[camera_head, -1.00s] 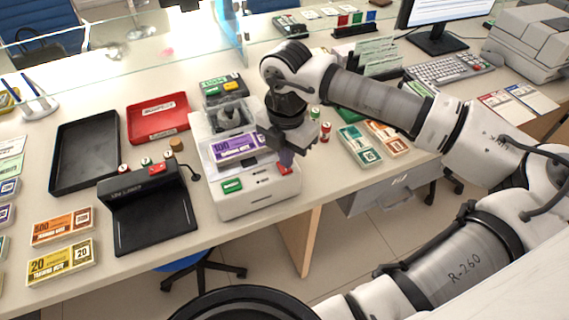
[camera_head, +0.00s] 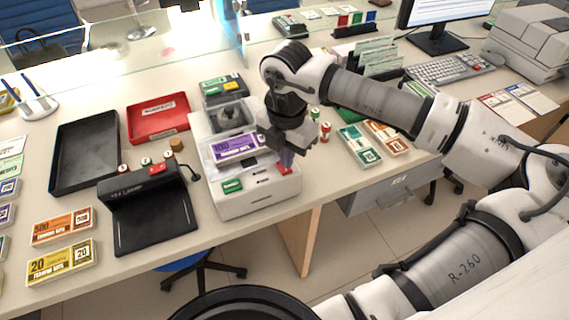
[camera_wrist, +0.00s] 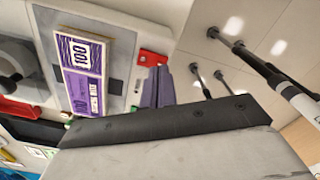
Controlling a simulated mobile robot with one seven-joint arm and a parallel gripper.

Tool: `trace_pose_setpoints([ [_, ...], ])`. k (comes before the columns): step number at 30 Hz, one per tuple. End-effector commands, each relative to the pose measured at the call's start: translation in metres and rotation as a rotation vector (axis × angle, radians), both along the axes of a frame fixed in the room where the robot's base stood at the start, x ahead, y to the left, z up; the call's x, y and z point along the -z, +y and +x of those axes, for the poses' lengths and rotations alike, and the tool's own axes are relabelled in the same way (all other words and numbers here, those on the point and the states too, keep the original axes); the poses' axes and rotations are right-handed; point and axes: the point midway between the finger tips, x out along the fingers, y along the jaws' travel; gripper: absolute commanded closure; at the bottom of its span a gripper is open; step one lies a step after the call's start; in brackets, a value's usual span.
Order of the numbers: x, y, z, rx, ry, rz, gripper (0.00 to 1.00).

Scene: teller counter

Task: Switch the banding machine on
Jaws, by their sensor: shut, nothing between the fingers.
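The banding machine (camera_head: 262,199) is a white box at the counter's front edge, with a purple 100 note pack (camera_head: 236,147) on top and a green label (camera_head: 232,186) on its front panel. A red switch (camera_head: 285,169) sits at the right of that panel; it also shows in the wrist view (camera_wrist: 152,58). My gripper (camera_head: 287,160) is shut and empty, pointing down with its fingertips right beside the red switch. In the wrist view the purple-grey fingers (camera_wrist: 158,86) end close to the switch. I cannot tell whether they touch it.
A black UV lamp unit (camera_head: 148,205) stands left of the machine. A black tray (camera_head: 85,150) and a red tray (camera_head: 157,117) lie behind it. Small red and green rolls (camera_head: 325,132) and note packs (camera_head: 360,146) lie right of my gripper. A glass screen (camera_head: 130,50) runs along the back.

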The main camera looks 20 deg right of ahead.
Motion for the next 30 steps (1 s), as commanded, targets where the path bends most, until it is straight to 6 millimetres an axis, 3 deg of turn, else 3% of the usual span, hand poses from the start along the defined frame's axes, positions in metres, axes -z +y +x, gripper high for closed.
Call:
trace_pose_setpoints([
  [30,0.0091,-0.0001,0.0001,0.000,0.000,0.000,1.00],
])
